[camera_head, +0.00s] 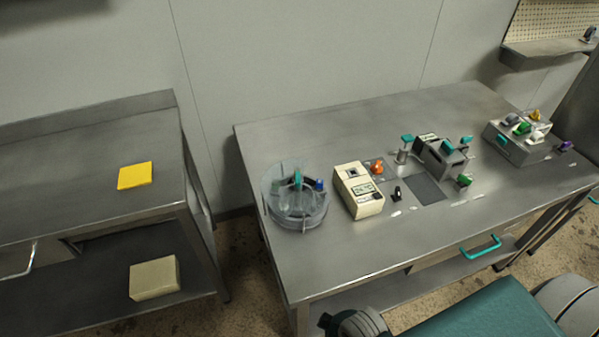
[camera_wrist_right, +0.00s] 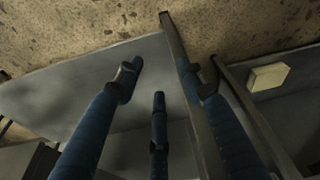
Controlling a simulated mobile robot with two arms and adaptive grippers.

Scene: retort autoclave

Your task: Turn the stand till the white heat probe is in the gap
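The round stand (camera_head: 297,212) with clear walls sits at the left end of the long steel table. A teal-topped piece (camera_head: 298,179) and a blue-purple piece (camera_head: 319,185) show in it. I cannot pick out the white heat probe or the gap in the clear wall at this size. My right gripper (camera_wrist_right: 162,85) shows in the right wrist view with its dark blue fingers spread and nothing between them. It is away from the stand. My left gripper is not in view.
Right of the stand are a cream device (camera_head: 358,190), an orange knob (camera_head: 377,167) and a grey fixture (camera_head: 440,157). A grey box with coloured knobs (camera_head: 517,145) stands farther right. A side table holds a yellow pad (camera_head: 135,176); a beige box (camera_head: 154,278) lies below. The front-left tabletop is clear.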

